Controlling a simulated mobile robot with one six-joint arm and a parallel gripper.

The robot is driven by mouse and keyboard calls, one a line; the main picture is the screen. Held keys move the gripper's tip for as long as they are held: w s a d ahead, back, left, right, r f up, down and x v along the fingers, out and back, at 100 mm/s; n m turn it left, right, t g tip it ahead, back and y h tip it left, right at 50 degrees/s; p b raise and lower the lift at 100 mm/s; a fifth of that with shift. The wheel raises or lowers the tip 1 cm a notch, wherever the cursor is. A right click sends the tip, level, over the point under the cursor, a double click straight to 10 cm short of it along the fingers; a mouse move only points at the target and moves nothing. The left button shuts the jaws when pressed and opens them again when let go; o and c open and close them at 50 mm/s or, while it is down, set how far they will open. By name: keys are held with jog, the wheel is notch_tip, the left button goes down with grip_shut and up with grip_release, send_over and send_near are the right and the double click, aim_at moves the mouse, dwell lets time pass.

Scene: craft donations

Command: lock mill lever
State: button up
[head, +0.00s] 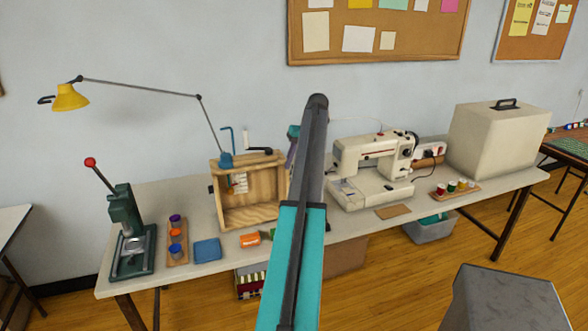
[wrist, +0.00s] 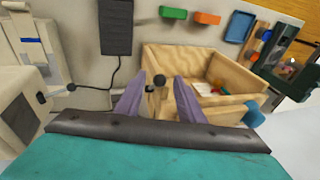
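The wooden box frame (head: 225,216) stands on the bench with an open front. A short black-ended lever (head: 262,150) sticks out at its top right; I take this as the mill lever. The wrist view shows the wooden box (wrist: 232,108) and the lever's dark round knob (wrist: 159,80). My gripper (wrist: 160,84) has its two purple fingers apart, with the knob between or just beyond their tips. I cannot tell whether they touch it. In the head view my gripper (head: 292,150) is mostly hidden behind my arm, right of the box.
A sewing machine (head: 372,165) stands close on the right. A green press (head: 122,215) with a red-knobbed lever is at the left end. A blue tray (head: 207,250) and an orange block (head: 250,240) lie at the front edge. A yellow lamp (head: 70,97) reaches over the left.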

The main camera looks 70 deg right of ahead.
jog(key=p+v, duration=0.5)
jog(key=v, duration=0.6)
jog(key=shift+r+p, duration=0.3)
jog(key=shift+p, duration=0.05)
dwell(0.5)
